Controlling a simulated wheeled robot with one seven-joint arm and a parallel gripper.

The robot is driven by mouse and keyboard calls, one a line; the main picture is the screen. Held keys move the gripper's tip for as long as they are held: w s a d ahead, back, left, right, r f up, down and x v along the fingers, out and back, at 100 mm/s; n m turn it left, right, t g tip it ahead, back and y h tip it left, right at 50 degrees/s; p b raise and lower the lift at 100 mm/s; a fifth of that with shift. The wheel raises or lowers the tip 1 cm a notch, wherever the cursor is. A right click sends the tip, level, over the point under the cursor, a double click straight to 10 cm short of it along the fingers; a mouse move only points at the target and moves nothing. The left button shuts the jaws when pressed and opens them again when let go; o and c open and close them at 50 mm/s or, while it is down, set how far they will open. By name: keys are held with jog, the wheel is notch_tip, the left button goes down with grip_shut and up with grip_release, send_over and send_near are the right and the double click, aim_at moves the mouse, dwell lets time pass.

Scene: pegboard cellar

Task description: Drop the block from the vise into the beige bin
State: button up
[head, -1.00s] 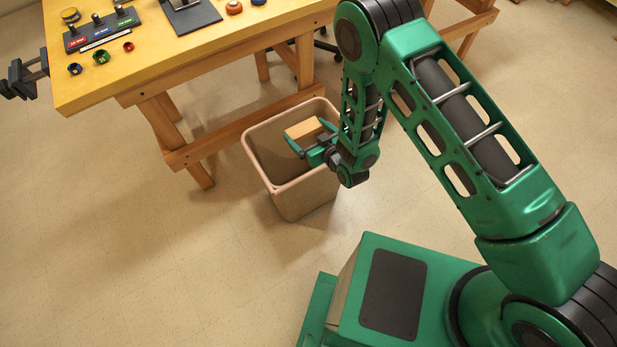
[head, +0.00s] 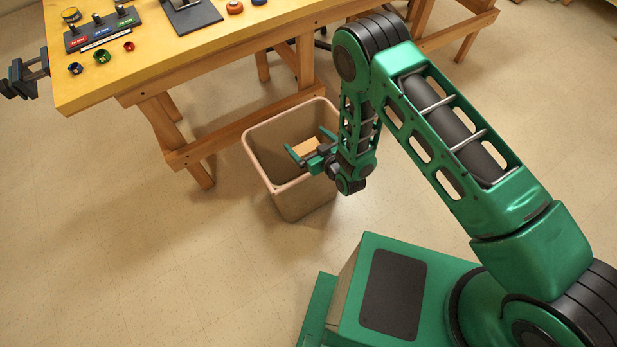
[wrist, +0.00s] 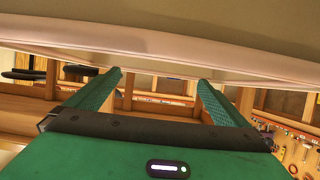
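The beige bin (head: 262,160) stands upright on the floor in front of the workbench; its rim also crosses the top of the wrist view (wrist: 150,42). My gripper (head: 305,140) is at the bin's right side with its fingers over the opening. The fingers are spread, and the gap between them is empty in the wrist view (wrist: 159,80). The tan block (head: 307,146) is inside the bin's outline, beyond and below the fingers and partly hidden by the gripper. I cannot tell whether it rests on the bottom. The vise (head: 24,78) is on the table's left edge with no block visible in it.
The wooden workbench (head: 110,85) stands behind the bin, its leg and crossbar close to the bin's back left. A switch panel (head: 100,30), small coloured parts and a dark plate (head: 190,18) lie on it. The floor (head: 120,260) at left is clear.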

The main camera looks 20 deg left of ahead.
jog(key=v, duration=1)
jog(key=shift+s+d, duration=0.25)
jog(key=shift+d, duration=0.05)
